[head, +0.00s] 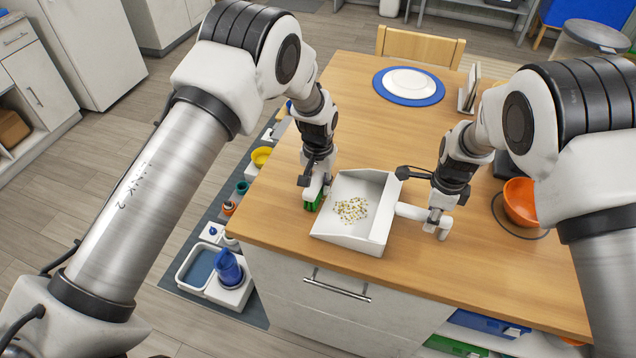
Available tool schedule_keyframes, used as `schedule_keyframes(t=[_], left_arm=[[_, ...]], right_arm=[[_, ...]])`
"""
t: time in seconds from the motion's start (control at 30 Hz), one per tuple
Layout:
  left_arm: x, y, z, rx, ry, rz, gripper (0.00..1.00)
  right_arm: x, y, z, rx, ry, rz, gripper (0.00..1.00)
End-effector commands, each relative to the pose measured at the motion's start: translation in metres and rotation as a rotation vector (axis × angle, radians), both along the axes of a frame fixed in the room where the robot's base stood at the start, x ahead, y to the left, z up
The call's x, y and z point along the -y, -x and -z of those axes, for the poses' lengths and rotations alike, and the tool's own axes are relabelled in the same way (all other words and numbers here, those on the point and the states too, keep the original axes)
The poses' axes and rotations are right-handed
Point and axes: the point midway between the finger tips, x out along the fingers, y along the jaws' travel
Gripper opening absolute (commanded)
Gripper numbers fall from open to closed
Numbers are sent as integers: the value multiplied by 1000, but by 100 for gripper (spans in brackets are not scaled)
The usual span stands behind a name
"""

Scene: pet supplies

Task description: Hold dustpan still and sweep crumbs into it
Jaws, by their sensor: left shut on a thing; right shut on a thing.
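The white dustpan (377,228) lies on the wooden table near its front edge, with its handle (410,211) pointing right. A patch of pale, multicoloured crumbs (351,210) shows within the dustpan's outline, on its floor. My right gripper (437,220) is shut on the dustpan's handle. My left gripper (317,192) is shut on a green brush (313,203) at the dustpan's left side. Most of the brush is hidden by the gripper and the dustpan, and I cannot tell whether it touches the dustpan.
An orange bowl (521,202) stands on the table at right, partly behind my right arm. A blue-rimmed white plate (409,83) and an upright stand (469,90) are at the back. The table (352,120) is clear between plate and dustpan. A floor mat with bowls lies left.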

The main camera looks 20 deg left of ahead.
Motion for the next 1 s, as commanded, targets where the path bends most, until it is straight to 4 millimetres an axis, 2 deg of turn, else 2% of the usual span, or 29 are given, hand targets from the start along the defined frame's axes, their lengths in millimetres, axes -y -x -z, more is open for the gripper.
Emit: schedule_keyframes(t=[0.27, 1.0], left_arm=[[2, 0, 0, 0, 0, 1, 0], [54, 1, -4, 1, -1, 1, 0]], right_arm=[[0, 0, 0, 0, 0, 0, 0], [0, 0, 0, 0, 0, 0, 0]])
